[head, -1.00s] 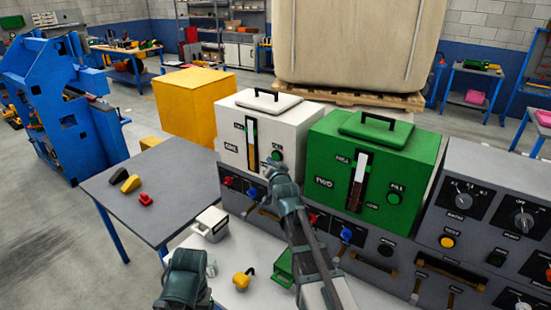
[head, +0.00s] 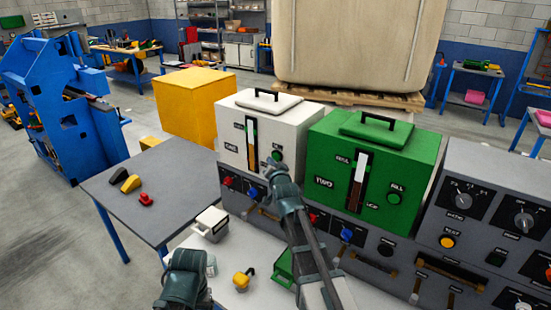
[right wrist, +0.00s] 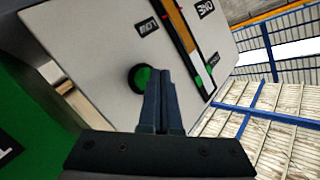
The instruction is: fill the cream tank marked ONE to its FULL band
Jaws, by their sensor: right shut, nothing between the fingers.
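The cream tank (head: 235,155) marked ONE stands on the grey panel. Its upright gauge (head: 251,143) shows amber liquid below a white part. In the right wrist view the gauge (right wrist: 180,35) shows the amber ending short of the FULL label (right wrist: 213,60). The tank's green button (right wrist: 140,78) is right of the gauge in the head view. My right gripper (right wrist: 158,75) is shut and empty, its fingertips beside the button's edge; I cannot tell if they touch it. My left gripper (head: 185,272) is low at the front, its fingers not clear.
A green tank (head: 340,175) marked TWO stands to the right, with its own button (head: 394,194). Red and blue knobs line the panel below. A white container (head: 210,224) and a yellow item (head: 243,279) are on the white surface in front. A grey table (head: 120,205) is at left.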

